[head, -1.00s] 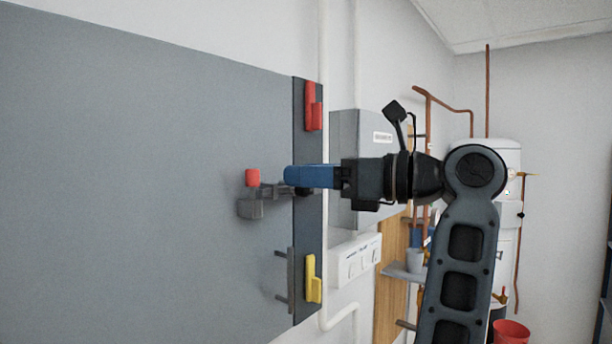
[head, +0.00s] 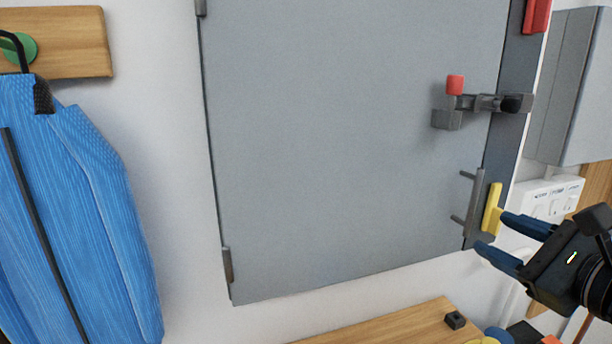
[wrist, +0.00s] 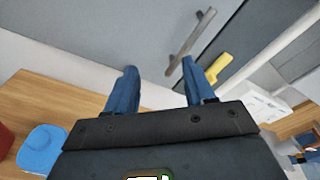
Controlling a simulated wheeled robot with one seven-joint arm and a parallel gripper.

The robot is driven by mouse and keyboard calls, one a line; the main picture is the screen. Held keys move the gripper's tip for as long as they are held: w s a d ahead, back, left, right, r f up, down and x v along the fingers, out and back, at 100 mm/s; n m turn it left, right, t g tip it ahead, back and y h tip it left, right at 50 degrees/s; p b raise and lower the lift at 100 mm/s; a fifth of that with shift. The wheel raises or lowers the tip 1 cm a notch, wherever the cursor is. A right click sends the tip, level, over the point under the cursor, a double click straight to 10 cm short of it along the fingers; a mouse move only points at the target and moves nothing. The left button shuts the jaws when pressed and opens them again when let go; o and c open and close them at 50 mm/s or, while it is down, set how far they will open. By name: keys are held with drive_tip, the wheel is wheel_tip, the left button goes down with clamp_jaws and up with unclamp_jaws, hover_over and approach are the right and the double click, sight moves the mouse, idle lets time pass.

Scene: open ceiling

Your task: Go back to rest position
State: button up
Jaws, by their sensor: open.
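My gripper (head: 490,236) is at the lower right of the head view, near the lower right corner of the grey cabinet door (head: 340,140). Its two blue fingers are apart with nothing between them. In the wrist view my gripper (wrist: 160,88) also shows open and empty, with the door's bar handle (wrist: 191,43) beyond the fingertips. The bar handle (head: 476,203) and a yellow piece (head: 492,209) sit by the door's right edge. A grey latch with a red knob (head: 455,86) is higher up. The door appears closed.
A blue jacket (head: 75,210) hangs at the left from a wooden rack (head: 70,45). A wooden worktop (head: 390,326) lies below the cabinet with small objects on it. A white switch box (head: 553,198) and a grey wall box (head: 570,90) are close on the right.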

drive_tip(key=s+a+f+n+g+h, duration=0.1)
drive_tip(key=s+f+n+h, duration=0.4)
drive_tip(key=s+f+n, duration=0.9)
drive_tip(key=s+a+f+n, duration=0.1)
drive_tip(key=s+a+n, duration=0.1)
drive_tip(key=s, duration=0.6)
drive_tip(key=s+a+f+n, duration=0.1)
drive_tip(key=s+n, duration=0.4)
drive_tip(key=s, duration=0.4)
drive_tip(key=s+a+f+n, duration=0.1)
drive_tip(key=s+n, duration=0.3)
drive_tip(key=s, duration=0.5)
drive_tip(key=shift+s+a, duration=0.25)
drive_tip(key=shift+a, duration=0.55)
drive_tip(key=shift+f, duration=0.1)
